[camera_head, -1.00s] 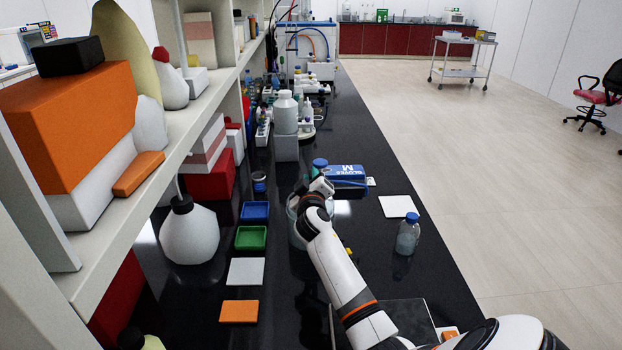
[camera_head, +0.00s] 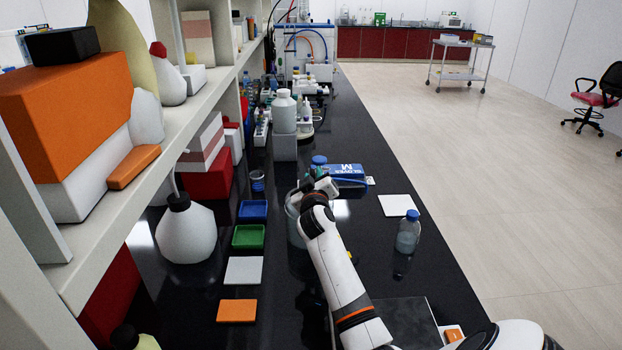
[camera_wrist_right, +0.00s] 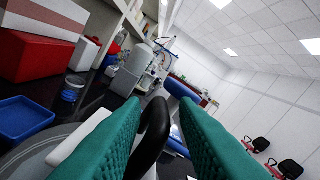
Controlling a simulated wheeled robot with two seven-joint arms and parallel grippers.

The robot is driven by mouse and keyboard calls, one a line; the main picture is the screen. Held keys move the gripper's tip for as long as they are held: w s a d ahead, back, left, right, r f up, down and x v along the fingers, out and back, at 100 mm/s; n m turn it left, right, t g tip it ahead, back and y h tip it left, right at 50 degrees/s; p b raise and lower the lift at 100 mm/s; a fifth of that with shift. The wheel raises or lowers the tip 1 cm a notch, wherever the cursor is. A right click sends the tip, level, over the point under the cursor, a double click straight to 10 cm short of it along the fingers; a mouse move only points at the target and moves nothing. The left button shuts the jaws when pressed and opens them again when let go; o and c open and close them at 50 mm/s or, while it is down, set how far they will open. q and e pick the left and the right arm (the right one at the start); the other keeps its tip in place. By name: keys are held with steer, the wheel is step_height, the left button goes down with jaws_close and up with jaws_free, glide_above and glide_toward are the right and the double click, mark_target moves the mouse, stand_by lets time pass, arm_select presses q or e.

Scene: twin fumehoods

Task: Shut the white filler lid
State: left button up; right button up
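My right gripper (camera_head: 318,174) is over a pale grey round vessel (camera_head: 294,212) on the black bench; my wrist hides much of it. In the right wrist view the two teal fingers of this gripper (camera_wrist_right: 160,108) are apart, with a black curved bar (camera_wrist_right: 152,138) between them, closer to the left finger. A white flat piece (camera_wrist_right: 82,142), perhaps the filler lid, lies on a grey round top (camera_wrist_right: 28,162) behind the left finger. Whether it is raised I cannot tell. My left gripper is not in view.
Blue (camera_head: 253,210) and green (camera_head: 249,236) trays, a white pad (camera_head: 244,270) and a wash bottle (camera_head: 187,232) are left. A blue glove box (camera_head: 347,172) stands beyond the gripper. A blue-capped bottle (camera_head: 408,234) stands right.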

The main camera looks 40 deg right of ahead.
steer(key=shift+o, duration=0.2)
steer(key=shift+s+d, duration=0.1)
steer(key=shift+s+a+p, duration=0.3)
steer(key=shift+a, duration=0.25)
steer(key=p+v, duration=0.2)
steer(key=v, duration=0.9)
steer(key=shift+d, duration=0.1)
